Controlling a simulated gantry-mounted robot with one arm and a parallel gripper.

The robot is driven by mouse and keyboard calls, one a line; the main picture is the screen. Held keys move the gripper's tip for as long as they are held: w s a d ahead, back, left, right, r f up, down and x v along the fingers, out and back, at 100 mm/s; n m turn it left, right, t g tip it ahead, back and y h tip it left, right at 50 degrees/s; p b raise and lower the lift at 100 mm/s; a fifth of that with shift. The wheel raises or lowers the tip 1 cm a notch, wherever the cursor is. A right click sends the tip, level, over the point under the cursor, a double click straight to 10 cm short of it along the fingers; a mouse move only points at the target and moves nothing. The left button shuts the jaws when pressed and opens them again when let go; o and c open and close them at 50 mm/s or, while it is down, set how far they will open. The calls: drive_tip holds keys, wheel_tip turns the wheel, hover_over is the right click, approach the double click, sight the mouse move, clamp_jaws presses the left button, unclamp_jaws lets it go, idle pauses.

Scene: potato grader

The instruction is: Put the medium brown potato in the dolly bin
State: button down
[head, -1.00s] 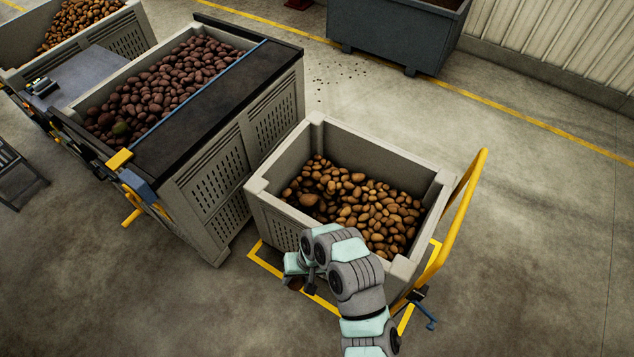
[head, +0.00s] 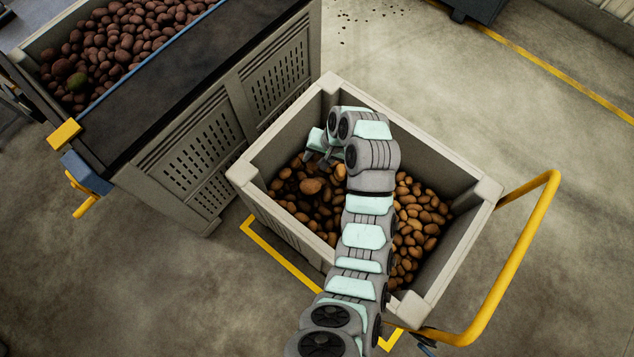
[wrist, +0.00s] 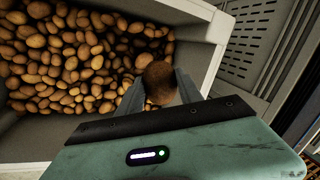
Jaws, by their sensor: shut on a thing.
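The medium brown potato (wrist: 158,80) is clasped between the two fingers of my gripper (wrist: 160,92) in the wrist view. The dolly bin (head: 447,158) is a grey open-topped bin holding several layers of smaller brown potatoes. In the head view my gripper (head: 317,158) is above the left part of this bin, inside its rim outline. The held potato is not clearly visible in the head view. The wrist view shows the potato in front of the bin wall (wrist: 213,50), beside the bin's potatoes; its height above them is hard to tell.
A larger brown potato (head: 312,186) shows below my gripper. A yellow handle (head: 517,262) rises at the bin's right. Open floor lies in front and behind.

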drive_tip(key=w+f+m+b, duration=0.2)
drive_tip(key=w+f+b, duration=0.4)
drive_tip(key=f+b, duration=0.55)
drive_tip(key=w+f+m+b, duration=0.1)
drive_tip(key=w+f+b, duration=0.6)
drive_tip(key=b, duration=1.4)
approach(313, 174)
drive_tip(key=shift+t, duration=0.3)
drive_tip(key=x, duration=0.5)
drive_tip(key=shift+s+a+f, duration=0.15)
drive_tip(key=shift+s+a, duration=0.1)
drive_tip(key=shift+s, duration=0.05)
drive_tip(key=shift+f, duration=0.1)
drive_tip(key=c, duration=0.8)
unclamp_jaws()
drive_tip(key=shift+o, duration=0.2)
drive_tip(key=p+v, duration=0.4)
drive_tip(key=v, duration=0.8)
drive_tip(key=shift+a+p, duration=0.25)
drive_tip(key=shift+p, duration=0.15)
drive_tip(key=shift+r, duration=0.3)
